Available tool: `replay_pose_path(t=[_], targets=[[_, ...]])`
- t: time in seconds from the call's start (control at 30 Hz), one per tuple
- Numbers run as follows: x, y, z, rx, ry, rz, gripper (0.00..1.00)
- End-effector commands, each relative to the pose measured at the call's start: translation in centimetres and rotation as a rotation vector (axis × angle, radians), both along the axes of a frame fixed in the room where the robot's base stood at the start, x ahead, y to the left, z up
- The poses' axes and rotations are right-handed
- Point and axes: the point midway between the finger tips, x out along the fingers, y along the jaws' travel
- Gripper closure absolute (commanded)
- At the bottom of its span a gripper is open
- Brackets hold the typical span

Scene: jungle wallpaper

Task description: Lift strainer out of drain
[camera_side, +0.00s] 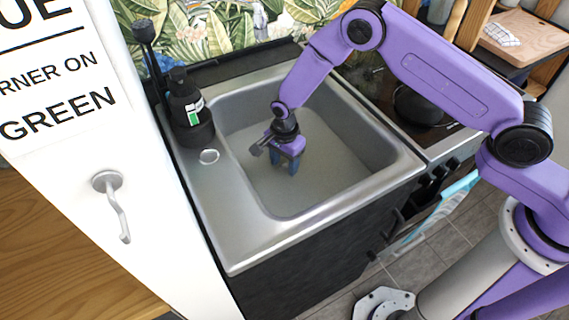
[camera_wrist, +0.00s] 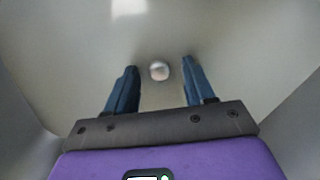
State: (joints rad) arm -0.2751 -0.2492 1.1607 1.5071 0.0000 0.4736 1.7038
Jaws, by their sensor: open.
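The strainer (camera_wrist: 159,71) shows in the wrist view as a small round metal piece on the sink floor, between and a little beyond my fingertips. The drain under it cannot be told apart from it. My gripper (camera_wrist: 160,78) is open and empty, with its two blue fingers on either side of the strainer in the picture. In the side view my gripper (camera_side: 288,168) points down inside the steel sink (camera_side: 345,205), low over its floor. The strainer is hidden there. I cannot tell the exact gap between fingertips and floor.
A dark bottle (camera_side: 188,112) with a green and white label stands at the sink's back left corner, beside a dark brush (camera_side: 146,40). The sink walls surround my gripper. A stove with a dark pan (camera_side: 415,103) lies to the right.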

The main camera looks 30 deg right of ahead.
Motion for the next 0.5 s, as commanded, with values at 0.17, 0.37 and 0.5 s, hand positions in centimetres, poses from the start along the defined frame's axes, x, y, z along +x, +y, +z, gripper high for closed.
replay_pose_path(t=[0.17, 0.37, 0.5], targets=[[-0.04, -0.02, -1.02, 0.0, 0.0, 0.0, 0.47], [-0.01, 0.01, -1.13, 0.0, -0.001, 0.0, 0.47], [-0.01, 0.01, -1.11, 0.0, 0.0, 0.0, 0.6]])
